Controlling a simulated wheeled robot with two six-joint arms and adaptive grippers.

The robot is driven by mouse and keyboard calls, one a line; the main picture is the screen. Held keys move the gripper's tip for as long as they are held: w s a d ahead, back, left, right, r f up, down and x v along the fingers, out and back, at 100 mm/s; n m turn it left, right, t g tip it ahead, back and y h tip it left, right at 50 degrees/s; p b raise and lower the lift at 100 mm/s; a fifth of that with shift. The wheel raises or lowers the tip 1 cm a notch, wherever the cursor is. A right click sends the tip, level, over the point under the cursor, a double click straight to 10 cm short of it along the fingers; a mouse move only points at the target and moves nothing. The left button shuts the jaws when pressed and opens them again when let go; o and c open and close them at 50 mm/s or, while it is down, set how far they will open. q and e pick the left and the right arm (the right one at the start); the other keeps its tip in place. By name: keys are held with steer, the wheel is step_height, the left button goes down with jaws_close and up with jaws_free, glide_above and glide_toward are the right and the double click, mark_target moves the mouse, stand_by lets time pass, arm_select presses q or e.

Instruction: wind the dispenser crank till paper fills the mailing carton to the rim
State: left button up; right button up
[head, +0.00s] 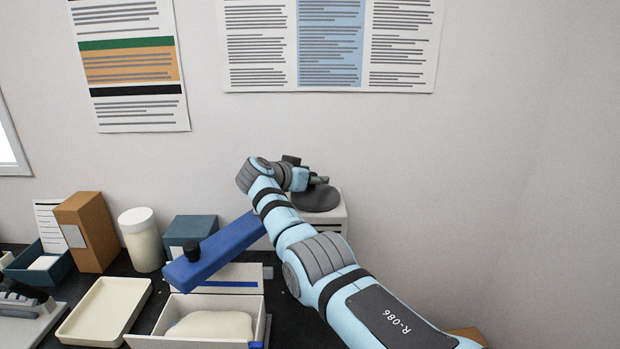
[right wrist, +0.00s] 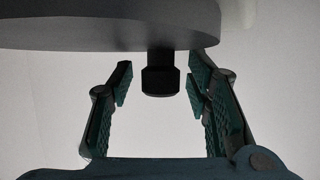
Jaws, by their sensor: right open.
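The dispenser is a pale box (head: 336,212) at the back, with a dark grey disc (head: 316,199) on top. My right gripper (head: 318,181) is over this disc, partly hidden by its own wrist. In the right wrist view, the disc (right wrist: 110,28) fills the top, and a black crank knob (right wrist: 160,80) sticks out from it. The open fingers stand on either side of the knob, with gaps visible. The mailing carton (head: 260,328) is open at front centre, its flap up, with a pale rounded lump of paper (head: 210,325) inside. My left gripper is not seen.
A blue bar (head: 215,249) with a black knob slants above the carton. A cream tray (head: 104,306), white-lidded jar (head: 142,242), brown box (head: 88,232) and blue-grey box (head: 190,231) stand to the left. Posters hang on the wall behind.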

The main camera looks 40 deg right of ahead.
steer(key=v, duration=1.2)
steer(key=shift+a, duration=0.1)
steer(key=shift+f, duration=0.1)
stand_by(0.4)
